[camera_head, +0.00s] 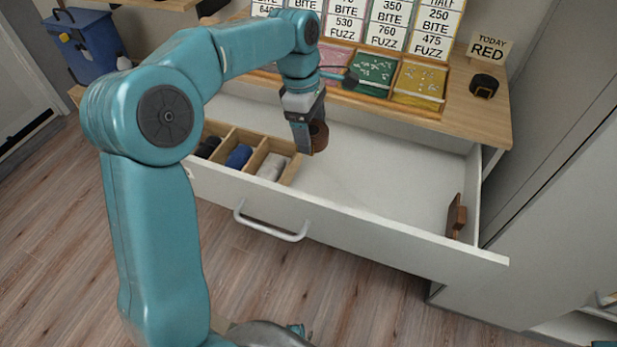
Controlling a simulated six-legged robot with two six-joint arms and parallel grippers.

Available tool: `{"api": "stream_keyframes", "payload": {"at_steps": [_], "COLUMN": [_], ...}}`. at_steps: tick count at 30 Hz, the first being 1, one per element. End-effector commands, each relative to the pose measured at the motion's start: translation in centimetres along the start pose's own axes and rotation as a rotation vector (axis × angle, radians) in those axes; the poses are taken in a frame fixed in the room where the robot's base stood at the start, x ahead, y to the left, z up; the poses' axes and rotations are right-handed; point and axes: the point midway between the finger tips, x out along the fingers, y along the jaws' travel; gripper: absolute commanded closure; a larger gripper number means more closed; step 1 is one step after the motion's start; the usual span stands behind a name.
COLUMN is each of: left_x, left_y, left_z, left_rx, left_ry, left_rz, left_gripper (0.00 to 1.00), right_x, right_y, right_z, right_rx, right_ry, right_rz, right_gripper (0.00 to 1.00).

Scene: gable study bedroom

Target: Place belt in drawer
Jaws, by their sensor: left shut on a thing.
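My left gripper (309,138) is shut on a brown rolled belt (320,136). It holds the belt over the open white drawer (380,185), just right of the wooden divider box; I cannot tell whether the belt touches the drawer floor. The gripper partly hides the belt. A dark rolled belt (484,84) sits on the right end of the wooden top. My right gripper is not in view.
The divider box (283,172) at the drawer's left holds dark, blue and pale rolled items. A brown wooden piece (456,217) stands at the drawer's right end. The drawer's middle is clear. Coloured trays (420,84), number cards and a RED sign (488,48) stand above.

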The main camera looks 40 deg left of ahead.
Motion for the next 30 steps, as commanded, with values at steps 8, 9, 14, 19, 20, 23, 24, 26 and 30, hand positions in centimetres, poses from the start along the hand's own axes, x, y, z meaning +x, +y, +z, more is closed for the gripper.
{"api": "stream_keyframes", "payload": {"at_steps": [8, 9, 14, 19, 20, 23, 24, 26, 30], "left_x": [8.4, 9.3, 11.5, 13.4, 14.0, 15.9, 16.5, 17.1, 17.5], "left_y": [-0.1, -0.1, 0.0, 0.0, -0.1, -0.1, -0.1, -0.1, 0.0], "left_z": [-1.5, -1.6, -2.1, -2.5, -2.6, -2.9, -3.0, -3.1, -3.1], "left_rx": [0.001, 0.002, 0.002, 0.003, 0.003, 0.002, 0.003, 0.003, 0.004], "left_ry": [0.002, 0.002, 0.001, 0.001, 0.001, 0.001, 0.001, 0.001, 0.001], "left_rz": [-0.006, -0.006, -0.003, -0.004, -0.006, -0.005, -0.005, -0.003, -0.002], "left_gripper": [0.61, 0.61, 0.61, 0.61, 0.61, 0.61, 0.61, 0.61, 0.61], "right_x": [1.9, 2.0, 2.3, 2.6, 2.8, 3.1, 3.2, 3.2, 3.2], "right_y": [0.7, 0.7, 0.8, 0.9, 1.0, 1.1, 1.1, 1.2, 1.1], "right_z": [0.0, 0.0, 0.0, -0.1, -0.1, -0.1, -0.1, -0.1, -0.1], "right_rx": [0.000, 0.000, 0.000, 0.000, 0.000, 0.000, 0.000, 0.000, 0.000], "right_ry": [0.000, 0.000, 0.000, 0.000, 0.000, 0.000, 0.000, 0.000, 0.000], "right_rz": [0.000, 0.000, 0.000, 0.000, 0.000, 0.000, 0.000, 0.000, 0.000], "right_gripper": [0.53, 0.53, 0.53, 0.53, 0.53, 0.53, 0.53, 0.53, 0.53]}}
